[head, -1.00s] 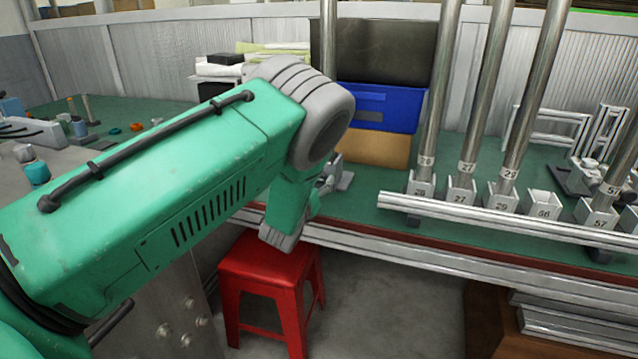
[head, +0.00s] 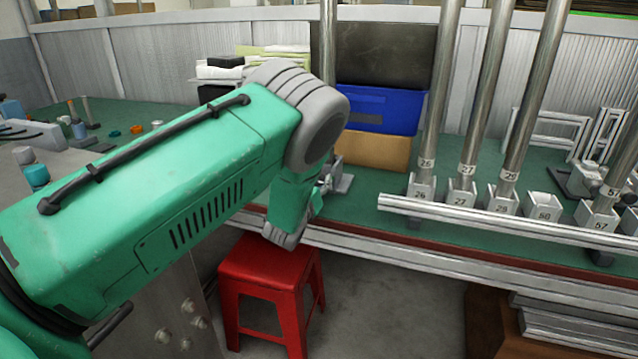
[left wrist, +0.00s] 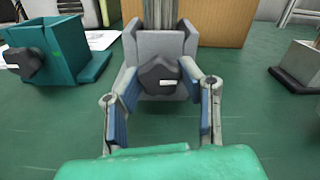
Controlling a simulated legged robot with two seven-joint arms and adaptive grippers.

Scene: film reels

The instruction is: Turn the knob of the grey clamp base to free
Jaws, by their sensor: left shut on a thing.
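The grey clamp base (left wrist: 158,48) stands upright in the middle of the left wrist view, with a metal post rising from it. My right gripper is in neither view.
A teal clamp base (left wrist: 65,52) with a dark knob stands to the left in the wrist view. A cardboard box (left wrist: 222,22) is behind. In the head view, numbered sockets with posts (head: 462,190) line the bench to the right. A red stool (head: 268,275) stands below.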

